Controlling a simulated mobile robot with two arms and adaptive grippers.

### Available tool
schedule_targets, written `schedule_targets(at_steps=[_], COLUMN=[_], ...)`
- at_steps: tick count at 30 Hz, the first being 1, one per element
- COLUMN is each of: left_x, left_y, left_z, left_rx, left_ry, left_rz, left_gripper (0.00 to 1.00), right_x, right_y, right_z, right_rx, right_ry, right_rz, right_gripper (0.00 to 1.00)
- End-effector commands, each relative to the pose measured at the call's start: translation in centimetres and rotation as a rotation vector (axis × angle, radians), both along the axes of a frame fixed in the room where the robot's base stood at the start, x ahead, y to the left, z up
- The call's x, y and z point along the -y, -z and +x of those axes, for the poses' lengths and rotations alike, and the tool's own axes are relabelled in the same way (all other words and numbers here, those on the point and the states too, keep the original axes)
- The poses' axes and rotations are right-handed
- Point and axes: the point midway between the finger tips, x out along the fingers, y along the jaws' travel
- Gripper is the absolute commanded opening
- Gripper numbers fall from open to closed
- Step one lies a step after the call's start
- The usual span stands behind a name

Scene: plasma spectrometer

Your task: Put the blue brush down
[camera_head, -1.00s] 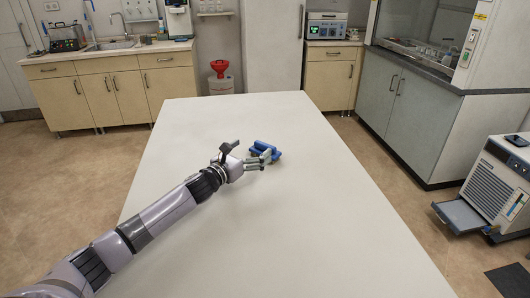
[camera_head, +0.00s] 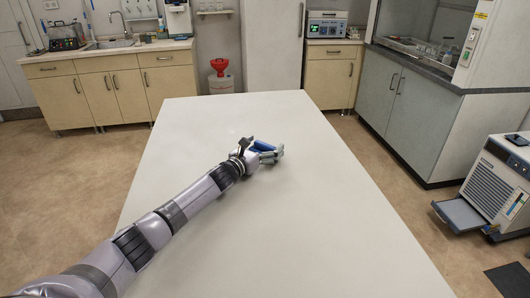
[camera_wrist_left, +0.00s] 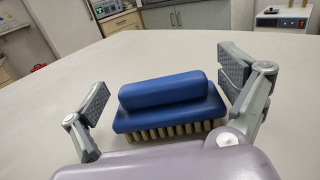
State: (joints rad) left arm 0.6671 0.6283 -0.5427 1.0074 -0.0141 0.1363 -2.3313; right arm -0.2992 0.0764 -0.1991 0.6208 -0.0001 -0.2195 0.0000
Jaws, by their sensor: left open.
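The blue brush (camera_head: 265,147) is on the white table (camera_head: 230,230), bristles down and handle up. In the left wrist view the brush (camera_wrist_left: 168,105) lies between the two spread fingers, with clear gaps at both sides. My left gripper (camera_head: 264,148) is open around the brush, and its wrist partly hides it in the head view. The fingers also show in the left wrist view (camera_wrist_left: 165,95). My right gripper is in neither view.
The rest of the table top is bare. Beyond it are a sink counter (camera_head: 115,48), a red funnel on a container (camera_head: 219,70) and a cabinet with an instrument (camera_head: 328,25). A fume hood (camera_head: 430,90) and a chiller unit (camera_head: 497,185) stand at the right.

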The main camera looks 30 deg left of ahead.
Motion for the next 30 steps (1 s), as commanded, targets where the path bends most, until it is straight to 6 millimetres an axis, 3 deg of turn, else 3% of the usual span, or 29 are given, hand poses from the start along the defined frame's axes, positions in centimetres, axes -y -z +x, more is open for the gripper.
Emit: schedule_targets(at_steps=[7,27,30], left_x=[0.06,0.02,0.02], left_y=[0.02,-0.02,-0.01], left_z=[0.04,0.03,0.03], left_rx=[0.0,0.0,0.0], left_ry=[0.001,0.0,0.0], left_rz=[0.0,0.0,0.0], left_gripper=[0.93,0.48,0.46], right_x=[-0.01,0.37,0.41], right_y=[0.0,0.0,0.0], right_z=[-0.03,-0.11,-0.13], right_rx=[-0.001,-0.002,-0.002], right_ry=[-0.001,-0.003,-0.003], right_rz=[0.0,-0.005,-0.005], right_gripper=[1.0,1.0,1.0])
